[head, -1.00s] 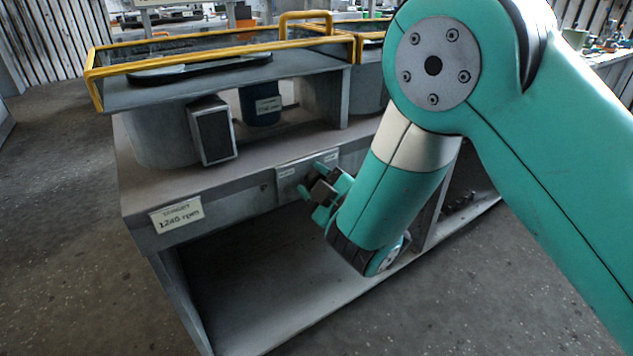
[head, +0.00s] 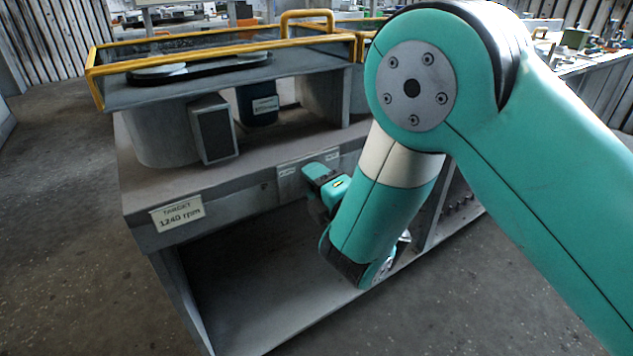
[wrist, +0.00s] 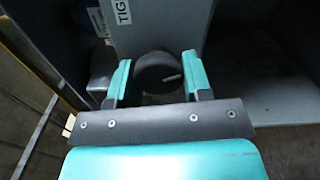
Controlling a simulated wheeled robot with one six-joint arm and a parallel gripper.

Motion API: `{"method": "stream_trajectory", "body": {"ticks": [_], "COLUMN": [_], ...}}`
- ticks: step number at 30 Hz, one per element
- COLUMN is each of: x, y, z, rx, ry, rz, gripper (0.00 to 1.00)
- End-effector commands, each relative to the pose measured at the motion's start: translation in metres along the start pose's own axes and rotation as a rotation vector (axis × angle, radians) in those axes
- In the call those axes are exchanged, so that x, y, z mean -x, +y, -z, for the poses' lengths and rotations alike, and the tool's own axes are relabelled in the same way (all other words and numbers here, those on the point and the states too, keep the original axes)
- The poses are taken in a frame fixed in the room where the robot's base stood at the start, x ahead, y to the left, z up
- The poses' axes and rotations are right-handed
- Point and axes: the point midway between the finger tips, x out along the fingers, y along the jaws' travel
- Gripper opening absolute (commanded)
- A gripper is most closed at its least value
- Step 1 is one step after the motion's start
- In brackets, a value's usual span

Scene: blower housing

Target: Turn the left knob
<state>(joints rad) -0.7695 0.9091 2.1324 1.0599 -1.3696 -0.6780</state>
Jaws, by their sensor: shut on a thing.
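A dark round knob (wrist: 156,76) with a short pale mark on its face shows in the wrist view, in front of a grey plate (wrist: 150,28). My gripper (wrist: 157,80) has one teal finger on each side of the knob and is shut on it. In the head view my gripper (head: 322,182) is at the pale plate (head: 290,181) on the front of the grey bench, and it hides the knob. I cannot tell from these views whether this is the left knob.
A card (head: 178,214) reading "TARGET 1240 rpm" is on the bench front, left of the plate. A yellow-framed cover (head: 220,48) sits above the housing. A dark box (head: 213,130) stands on the bench top. The bay below is open and empty.

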Motion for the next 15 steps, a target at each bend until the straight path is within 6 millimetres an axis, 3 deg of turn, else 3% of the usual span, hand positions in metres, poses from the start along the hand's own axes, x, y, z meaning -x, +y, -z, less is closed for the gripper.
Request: {"method": "stream_trajectory", "body": {"ticks": [15], "x": [0.0009], "y": [-0.0031], "z": [-0.0002], "rx": [0.274], "ry": [0.001], "rz": [0.005], "gripper": [0.21]}}
